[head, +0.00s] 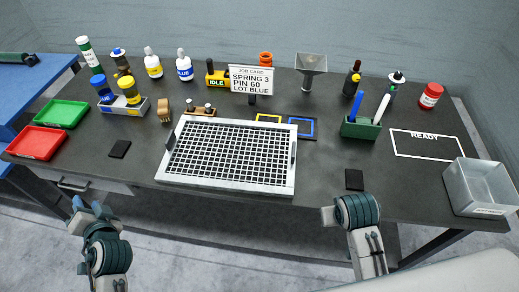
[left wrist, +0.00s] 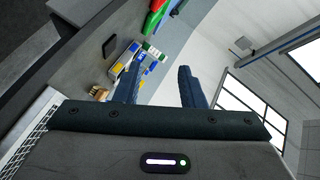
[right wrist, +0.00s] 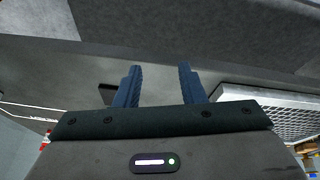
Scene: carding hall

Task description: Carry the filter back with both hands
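The filter (head: 229,184) is a white-framed panel with a black grid, lying flat at the front middle of the dark table. My left gripper (head: 87,207) is open and empty, in front of the table's left part and apart from the filter. In the left wrist view its fingers (left wrist: 158,88) are spread, with the filter's edge (left wrist: 30,130) at the left. My right gripper (head: 328,214) is in front of the table, right of the filter. In the right wrist view its fingers (right wrist: 158,88) are spread and empty, with the filter (right wrist: 270,108) to the right.
Dark pads lie left (head: 120,149) and right (head: 354,179) of the filter. Green (head: 62,114) and red (head: 36,143) trays are at left. A green holder (head: 361,128), a READY outline (head: 427,145) and a clear bin (head: 480,187) are at right. A job card (head: 251,79) and bottles stand behind.

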